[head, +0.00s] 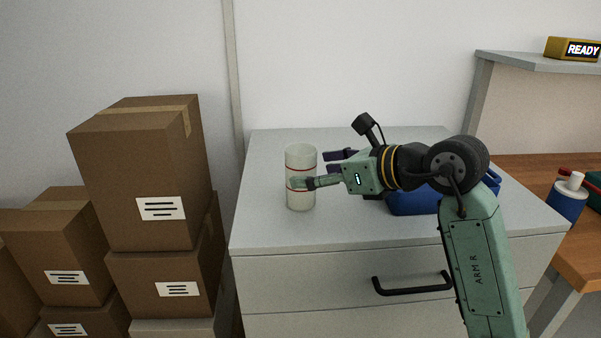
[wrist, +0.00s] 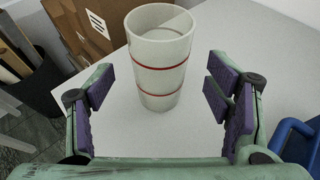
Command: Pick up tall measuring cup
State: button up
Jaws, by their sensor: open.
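The tall measuring cup (head: 300,164) is pale, with red bands, and stands upright on the grey cabinet top. In the wrist view the cup (wrist: 160,60) stands just beyond the fingers, roughly centred between them. My gripper (head: 318,169) reaches toward the cup from the right. Its purple-padded fingers are spread wide and empty in the wrist view (wrist: 160,98). In the head view one finger overlaps the cup's lower part; I cannot tell whether it touches.
A blue bin (head: 412,204) sits on the cabinet (head: 270,232) behind my arm, to the right of the cup. Stacked cardboard boxes (head: 140,190) stand left of the cabinet. The cabinet top near the cup is clear.

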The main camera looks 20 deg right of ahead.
aim_at(313, 171)
jog(key=p+x, duration=0.2)
jog(key=x, duration=0.2)
jog(key=shift+r, duration=0.2)
jog(key=shift+w+a+f, duration=0.15)
jog(key=shift+w+f, duration=0.1)
jog(key=shift+w, duration=0.05)
jog(key=shift+c, duration=0.3)
jog(key=c, duration=1.2)
